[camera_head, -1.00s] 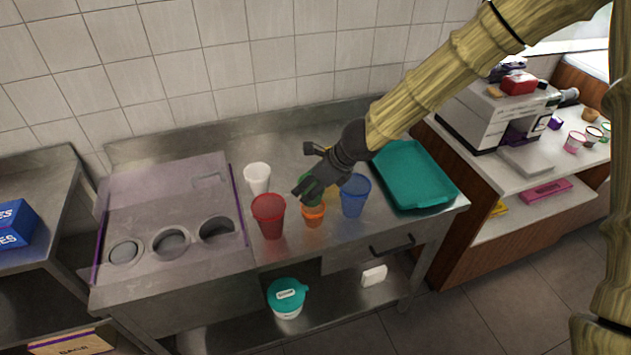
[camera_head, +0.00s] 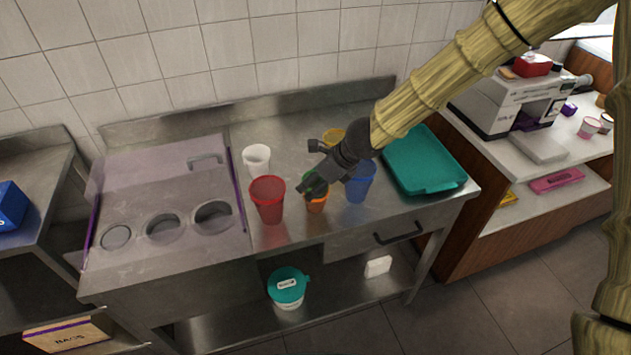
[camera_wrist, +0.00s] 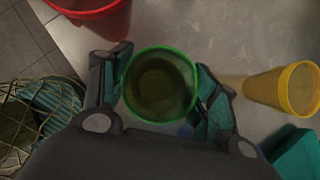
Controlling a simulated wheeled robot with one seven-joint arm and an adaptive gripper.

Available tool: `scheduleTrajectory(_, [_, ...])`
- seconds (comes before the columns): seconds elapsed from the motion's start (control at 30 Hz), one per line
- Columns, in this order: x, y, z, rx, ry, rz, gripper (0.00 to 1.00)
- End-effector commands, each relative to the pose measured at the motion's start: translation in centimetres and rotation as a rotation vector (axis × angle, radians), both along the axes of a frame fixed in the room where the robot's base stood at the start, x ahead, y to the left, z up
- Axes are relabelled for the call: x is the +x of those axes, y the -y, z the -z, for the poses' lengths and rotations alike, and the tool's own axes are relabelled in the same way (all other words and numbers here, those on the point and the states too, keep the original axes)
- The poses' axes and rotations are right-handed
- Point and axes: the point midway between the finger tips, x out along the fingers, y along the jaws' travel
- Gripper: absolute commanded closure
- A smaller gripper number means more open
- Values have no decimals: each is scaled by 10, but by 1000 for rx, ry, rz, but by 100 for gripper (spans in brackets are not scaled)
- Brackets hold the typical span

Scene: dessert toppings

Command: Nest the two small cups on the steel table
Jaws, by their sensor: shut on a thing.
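My gripper (camera_head: 312,190) is shut on a small green cup (camera_head: 309,179), one finger on each side. In the wrist view the green cup (camera_wrist: 160,86) is upright between the fingers, seen from above into its open mouth. A small orange cup (camera_head: 316,207) stands on the steel table (camera_head: 290,235) directly under the gripper. The green cup's lower part meets the orange cup's mouth in the head view; I cannot tell how deep it sits inside. The orange cup is hidden in the wrist view.
A red cup (camera_head: 268,201) stands close on the left, a blue cup (camera_head: 360,184) close on the right. A white cup (camera_head: 256,159) and a yellow cup (camera_wrist: 284,90) stand farther back. A teal tray (camera_head: 424,160) lies on the right.

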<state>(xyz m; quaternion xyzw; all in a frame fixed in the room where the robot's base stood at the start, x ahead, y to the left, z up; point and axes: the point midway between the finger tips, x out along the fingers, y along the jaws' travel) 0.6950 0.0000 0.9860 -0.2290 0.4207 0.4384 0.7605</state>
Motion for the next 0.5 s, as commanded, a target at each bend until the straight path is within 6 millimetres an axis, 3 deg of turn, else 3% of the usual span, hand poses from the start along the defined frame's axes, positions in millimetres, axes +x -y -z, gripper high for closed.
scheduleTrajectory(0.27, [-1,1,3,-1,-4,1,53])
scheduleTrajectory(0.3, [-1,1,3,-1,-4,1,38])
scheduleTrajectory(0.4, [-1,1,4,-2,-4,1,20])
scheduleTrajectory(0.43, [-1,1,4,-2,-4,1,15])
scheduleTrajectory(0.5, [-1,1,3,-2,-3,1,15])
